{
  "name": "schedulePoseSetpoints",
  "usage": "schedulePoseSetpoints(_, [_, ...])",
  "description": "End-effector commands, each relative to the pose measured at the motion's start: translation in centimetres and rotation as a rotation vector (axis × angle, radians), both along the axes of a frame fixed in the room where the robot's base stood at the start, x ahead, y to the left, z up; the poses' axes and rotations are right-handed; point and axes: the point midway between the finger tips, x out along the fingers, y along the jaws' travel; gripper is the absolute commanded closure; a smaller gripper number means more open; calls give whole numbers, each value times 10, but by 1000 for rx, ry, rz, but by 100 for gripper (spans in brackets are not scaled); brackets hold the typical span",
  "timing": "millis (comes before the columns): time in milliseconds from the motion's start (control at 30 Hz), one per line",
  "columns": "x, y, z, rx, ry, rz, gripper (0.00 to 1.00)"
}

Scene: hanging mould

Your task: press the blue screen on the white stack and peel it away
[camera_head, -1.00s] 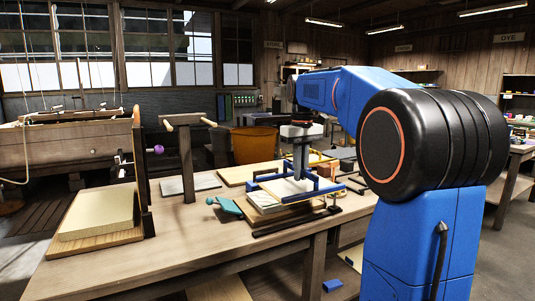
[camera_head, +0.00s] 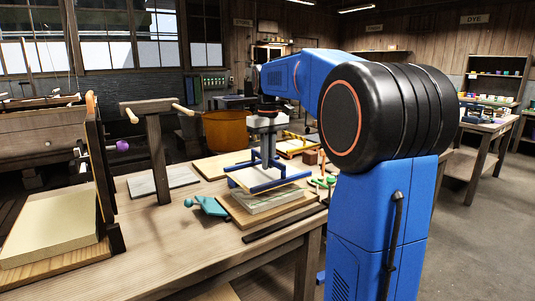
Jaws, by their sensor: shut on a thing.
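My gripper (camera_head: 268,160) points down over the bench and is shut on the blue screen (camera_head: 262,189), at its blue upright parts. The screen is a flat blue frame with a pale middle. It lies over the back part of the pale stack (camera_head: 262,203), whose front part shows greyish-white. I cannot tell whether the screen touches the stack or is slightly above it. The stack lies on a wooden board (camera_head: 254,221). The fingertips are small and partly hidden by the blue parts.
A teal tool (camera_head: 208,206) lies left of the board. A wooden T-shaped stand (camera_head: 156,150) and a dark upright frame (camera_head: 100,160) stand farther left. Bare bench (camera_head: 185,250) lies at front left.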

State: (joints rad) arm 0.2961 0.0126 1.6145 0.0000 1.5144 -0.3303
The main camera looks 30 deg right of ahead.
Motion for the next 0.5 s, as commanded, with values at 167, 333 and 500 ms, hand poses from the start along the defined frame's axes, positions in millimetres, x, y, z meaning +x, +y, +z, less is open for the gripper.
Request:
schedulePoseSetpoints(167, [-1, 0, -18, 0, 1, 0, 100])
schedulePoseSetpoints(333, [0, 0, -31, 0, 1, 0, 100])
schedulePoseSetpoints(500, [0, 0, -39, 0, 0, 0, 100])
